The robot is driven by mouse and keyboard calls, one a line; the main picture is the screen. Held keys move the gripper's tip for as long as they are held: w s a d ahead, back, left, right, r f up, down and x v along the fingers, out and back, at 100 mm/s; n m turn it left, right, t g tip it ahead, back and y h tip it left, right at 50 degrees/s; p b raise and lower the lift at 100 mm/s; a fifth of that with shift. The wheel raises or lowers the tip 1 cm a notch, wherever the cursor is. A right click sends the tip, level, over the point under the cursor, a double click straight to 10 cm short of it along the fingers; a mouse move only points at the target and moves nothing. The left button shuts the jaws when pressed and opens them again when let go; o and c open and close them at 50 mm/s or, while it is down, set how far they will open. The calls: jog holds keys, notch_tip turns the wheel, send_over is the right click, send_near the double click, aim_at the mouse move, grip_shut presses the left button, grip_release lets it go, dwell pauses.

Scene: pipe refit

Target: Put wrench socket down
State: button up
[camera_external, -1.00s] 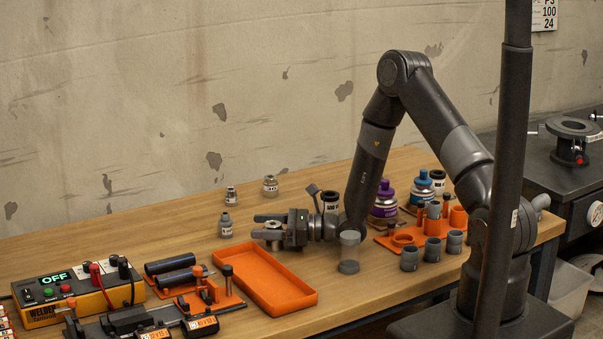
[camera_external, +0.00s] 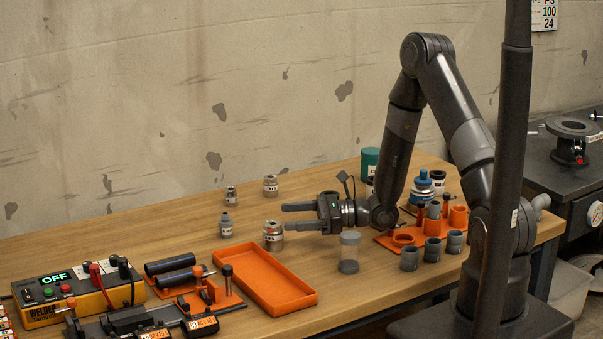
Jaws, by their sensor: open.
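A silver wrench socket (camera_external: 273,236) with a white label stands upright on the wooden table, just behind the orange tray. My gripper (camera_external: 284,217) is open and level, with its fingers pointing left. Its fingertips are close to the socket's right side, and nothing shows between them. Whether a fingertip still touches the socket I cannot tell. Other socket-like metal pieces stand farther back, at the left (camera_external: 226,225), the back left (camera_external: 231,196) and the back (camera_external: 270,186).
An empty orange tray (camera_external: 308,297) lies in front of the socket. An orange rack (camera_external: 384,242) with grey fittings and a blue-capped can (camera_external: 423,182) are right. A welder box (camera_external: 50,303) is left. Table behind the sockets is clear.

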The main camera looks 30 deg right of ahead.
jog(key=s+a+r+n+g, duration=0.2)
jog(key=s+r+n+g, duration=0.4)
jog(key=s+r+n, duration=0.3)
jog(key=s+d+r+n+g+h, duration=0.1)
jog(key=s+d+r+n+h, duration=0.7)
jog(key=s, duration=0.4)
jog(key=shift+d+r+n+h, duration=0.15)
jog(key=shift+r+n+h, duration=0.2)
jog(key=shift+n+h, duration=0.45)
jog(key=shift+o, duration=0.3)
jog(key=s+d+r+n+t+h, duration=0.3)
jog(key=s+d+r+t+h, duration=0.1)
jog(key=d, duration=0.6)
notch_tip(320, 180, up, 3)
jog(key=shift+s+d+r+t+h, duration=0.15)
jog(key=shift+s+t+h, duration=0.35)
jog(key=shift+h, duration=0.7)
jog(key=shift+s, duration=0.1)
